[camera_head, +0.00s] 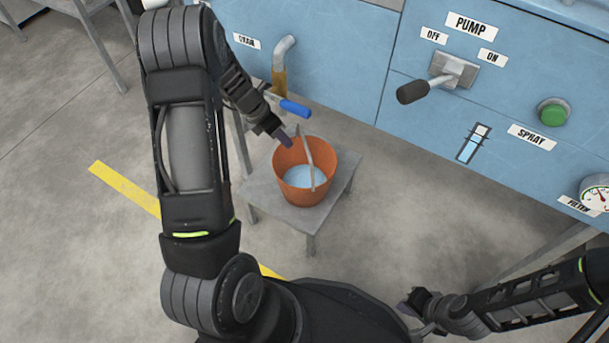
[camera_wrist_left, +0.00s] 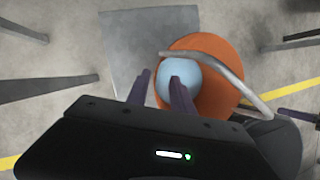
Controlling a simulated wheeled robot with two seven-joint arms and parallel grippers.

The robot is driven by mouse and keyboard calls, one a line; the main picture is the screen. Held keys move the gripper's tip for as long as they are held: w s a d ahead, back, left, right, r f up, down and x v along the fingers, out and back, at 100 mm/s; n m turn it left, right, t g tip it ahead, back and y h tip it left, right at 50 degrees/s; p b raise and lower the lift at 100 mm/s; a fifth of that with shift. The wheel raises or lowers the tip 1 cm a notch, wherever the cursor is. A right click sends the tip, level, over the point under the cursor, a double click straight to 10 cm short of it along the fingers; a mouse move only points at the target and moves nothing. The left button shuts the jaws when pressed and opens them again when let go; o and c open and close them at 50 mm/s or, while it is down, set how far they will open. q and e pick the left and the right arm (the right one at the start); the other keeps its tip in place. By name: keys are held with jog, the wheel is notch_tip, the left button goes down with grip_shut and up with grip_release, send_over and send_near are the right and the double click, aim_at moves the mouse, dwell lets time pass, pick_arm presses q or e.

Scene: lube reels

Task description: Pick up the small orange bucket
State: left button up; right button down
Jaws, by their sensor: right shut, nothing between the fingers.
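The small orange bucket (camera_head: 292,205) stands upright on a small grey stool below the drain pipe, with light blue liquid inside. Its grey handle (camera_head: 307,150) is raised across the opening. My left gripper (camera_head: 283,138) is above the bucket's far left rim. In the left wrist view, the left gripper (camera_wrist_left: 160,80) has its two fingers apart with nothing held between them; they overlap the left part of the bucket (camera_wrist_left: 222,60). The handle (camera_wrist_left: 225,68) passes in front of the fingertips, apart from them as far as I can tell. My right gripper (camera_head: 410,305) is shut and empty at the lower right.
A drain pipe (camera_head: 280,70) with a blue-handled valve (camera_head: 295,109) is close to my left gripper. The blue machine (camera_head: 330,55) with a pump lever (camera_head: 425,88) stands behind. Yellow floor tape (camera_head: 122,187) lies left.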

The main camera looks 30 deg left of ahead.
pick_arm(q)
jog(key=b+x, duration=0.2)
jog(key=x, duration=0.3)
jog(key=shift+s+a, duration=0.1)
jog(key=shift+s, duration=0.05)
jog(key=shift+c, duration=0.6)
grip_shut()
jog(key=shift+r, duration=0.1)
dwell(0.8)
